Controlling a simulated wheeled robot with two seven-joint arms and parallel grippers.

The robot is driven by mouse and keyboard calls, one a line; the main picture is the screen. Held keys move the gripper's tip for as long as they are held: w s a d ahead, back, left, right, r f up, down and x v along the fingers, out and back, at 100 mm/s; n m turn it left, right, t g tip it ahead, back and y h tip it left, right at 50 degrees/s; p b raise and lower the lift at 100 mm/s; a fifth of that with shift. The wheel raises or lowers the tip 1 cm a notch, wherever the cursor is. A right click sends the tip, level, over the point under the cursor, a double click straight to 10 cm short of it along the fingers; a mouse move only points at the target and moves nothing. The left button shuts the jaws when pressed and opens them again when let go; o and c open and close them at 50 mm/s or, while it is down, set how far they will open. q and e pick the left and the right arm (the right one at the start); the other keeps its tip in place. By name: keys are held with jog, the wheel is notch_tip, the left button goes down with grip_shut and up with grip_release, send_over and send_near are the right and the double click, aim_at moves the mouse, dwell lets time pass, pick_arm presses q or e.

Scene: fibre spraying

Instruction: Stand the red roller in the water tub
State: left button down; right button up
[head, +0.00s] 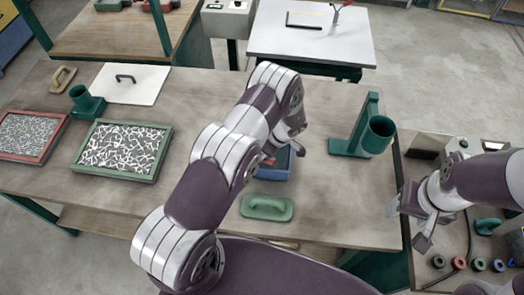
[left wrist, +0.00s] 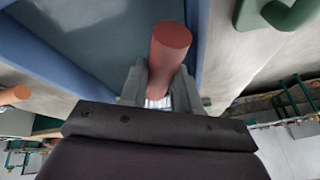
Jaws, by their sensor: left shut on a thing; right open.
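The blue water tub (head: 275,172) sits on the wooden table, partly hidden behind my left arm. In the left wrist view its blue wall (left wrist: 40,75) and grey-blue inside fill the upper left. My left gripper (left wrist: 160,92) is shut on the red roller (left wrist: 170,45), whose round red end points up in that view. A bit of red (head: 268,161) shows at the tub in the head view. The roller's other end is hidden, so I cannot tell whether it touches the tub floor. My right gripper (head: 408,222) is open and empty at the right, away from the tub.
A green float (head: 267,207) lies just in front of the tub. A green tube holder (head: 378,135) stands to the right. Green-framed (head: 123,150) and red-framed (head: 30,134) trays lie at the left. The table between tub and tube holder is clear.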

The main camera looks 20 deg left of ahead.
pick_arm(q)
jog(key=f, duration=0.1)
jog(key=f+b, duration=0.1)
jog(key=shift+w+f, duration=0.2)
jog(key=shift+f, duration=0.2)
jog(key=shift+w+f, duration=0.15)
jog(key=shift+f, duration=0.05)
jog(key=shift+s+r, duration=0.15)
jog(key=shift+s, duration=0.1)
jog(key=shift+w+f+b, duration=0.15)
jog(key=shift+f+b, duration=0.25)
pick_arm(e)
jog(key=f, duration=0.3)
jog(key=shift+w, duration=0.3)
pick_arm(q)
jog(key=shift+f, duration=0.2)
pick_arm(e)
jog(key=shift+s+f, duration=0.1)
pick_arm(q)
jog(key=c, duration=0.7)
grip_release()
jog(key=shift+c, duration=0.2)
jog(key=shift+b, duration=0.3)
